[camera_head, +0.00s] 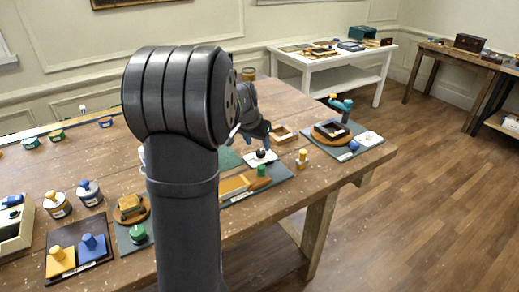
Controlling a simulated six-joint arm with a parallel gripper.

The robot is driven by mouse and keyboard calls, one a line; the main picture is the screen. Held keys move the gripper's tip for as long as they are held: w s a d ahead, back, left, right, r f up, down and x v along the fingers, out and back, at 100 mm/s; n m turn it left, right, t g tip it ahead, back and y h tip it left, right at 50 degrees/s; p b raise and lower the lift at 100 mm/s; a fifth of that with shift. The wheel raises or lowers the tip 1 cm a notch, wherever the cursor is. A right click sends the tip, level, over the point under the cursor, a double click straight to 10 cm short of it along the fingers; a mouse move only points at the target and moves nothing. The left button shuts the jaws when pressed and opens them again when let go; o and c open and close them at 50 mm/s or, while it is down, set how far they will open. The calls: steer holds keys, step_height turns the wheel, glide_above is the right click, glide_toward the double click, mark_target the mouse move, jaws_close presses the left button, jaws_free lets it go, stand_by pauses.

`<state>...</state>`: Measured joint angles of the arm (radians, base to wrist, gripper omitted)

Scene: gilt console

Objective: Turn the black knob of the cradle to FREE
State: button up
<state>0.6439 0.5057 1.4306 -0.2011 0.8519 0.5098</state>
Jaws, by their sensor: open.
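A small black knob (261,153) sits on a white plate (270,159) on the wooden table. The plate lies on a grey-green board (272,178). Which way the knob points, and any FREE marking, are too small to read. I cannot tell for certain which part is the cradle. My gripper (265,137) is just above the white plate and the knob. It is open, partly hidden by my own arm, and I cannot tell whether it touches the knob.
A green knob (261,171) and a yellow peg (302,158) stand near the plate. To the right, a grey board (371,149) holds a dark box and a teal post (344,106). My arm hides the table's middle.

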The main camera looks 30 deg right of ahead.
mark_target(261, 151)
steer(key=shift+x, duration=2.15)
steer(key=shift+c, duration=0.4)
steer(key=c, duration=0.9)
